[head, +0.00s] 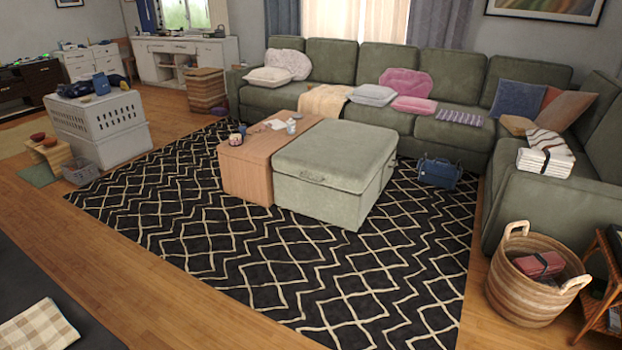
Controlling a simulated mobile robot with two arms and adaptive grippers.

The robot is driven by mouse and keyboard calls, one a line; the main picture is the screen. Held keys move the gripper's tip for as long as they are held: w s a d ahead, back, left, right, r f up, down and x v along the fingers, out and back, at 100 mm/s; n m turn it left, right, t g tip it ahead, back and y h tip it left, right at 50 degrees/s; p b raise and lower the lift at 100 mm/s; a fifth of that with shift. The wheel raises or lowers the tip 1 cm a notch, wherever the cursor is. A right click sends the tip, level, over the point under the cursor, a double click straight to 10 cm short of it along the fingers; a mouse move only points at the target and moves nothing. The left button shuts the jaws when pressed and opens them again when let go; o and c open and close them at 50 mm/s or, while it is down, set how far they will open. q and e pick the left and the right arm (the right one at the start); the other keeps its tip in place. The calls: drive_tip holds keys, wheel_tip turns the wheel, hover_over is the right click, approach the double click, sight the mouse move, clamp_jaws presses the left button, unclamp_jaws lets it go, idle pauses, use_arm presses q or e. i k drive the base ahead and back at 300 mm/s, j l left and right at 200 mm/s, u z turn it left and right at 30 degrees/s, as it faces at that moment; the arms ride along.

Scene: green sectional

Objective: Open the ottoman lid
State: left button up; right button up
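The green ottoman (325,200) stands on the patterned rug, right up against a wooden coffee table. Its padded green lid (335,150) lies flat and closed on top. Neither of my grippers is in the head view.
The wooden coffee table (246,172) carries mugs and small items. A blue bag (439,172) sits on the rug right of the ottoman, before the green sectional (450,125). A woven basket (525,297) stands front right. The rug (290,285) before the ottoman is clear.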

sight(347, 166)
drive_tip(key=i+l, duration=0.3)
drive_tip(key=i, duration=0.2)
drive_tip(key=i+l, duration=0.65)
drive_tip(key=i, duration=0.3)
drive_tip(key=z, duration=0.05)
